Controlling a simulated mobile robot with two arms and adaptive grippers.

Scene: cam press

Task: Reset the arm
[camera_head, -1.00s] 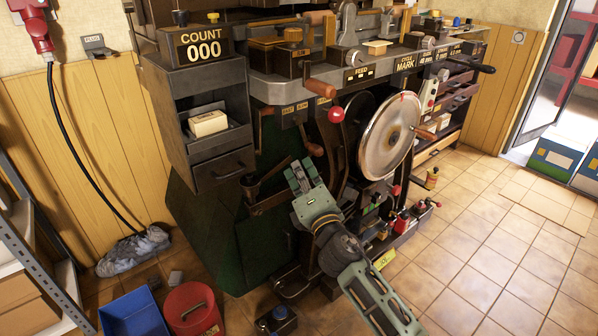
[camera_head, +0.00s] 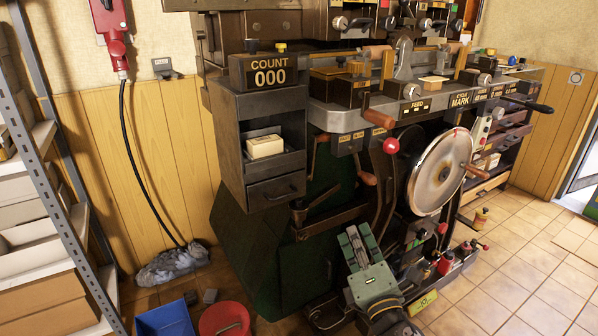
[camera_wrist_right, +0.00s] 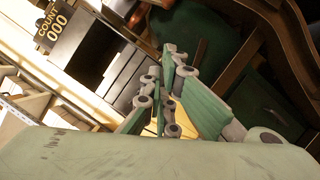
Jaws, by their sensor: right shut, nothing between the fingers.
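My right gripper (camera_head: 352,231) is in front of the lower part of the cam press, pointing up at it. Its green fingers are shut and empty, and they also show in the right wrist view (camera_wrist_right: 168,88). The press (camera_head: 338,118) has a counter (camera_head: 270,78) reading 000, a large metal wheel (camera_head: 437,174) and a lever with a red ball knob (camera_head: 391,146). In the head view the wheel and knob are above and right of my gripper, apart from it. My left gripper does not show.
A blue bin (camera_head: 166,320) and a red bucket (camera_head: 224,321) stand on the floor at lower left. A metal shelf (camera_head: 45,150) runs along the left edge. Red and black fittings (camera_head: 445,262) line the press base. Tiled floor (camera_head: 510,270) at right is clear.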

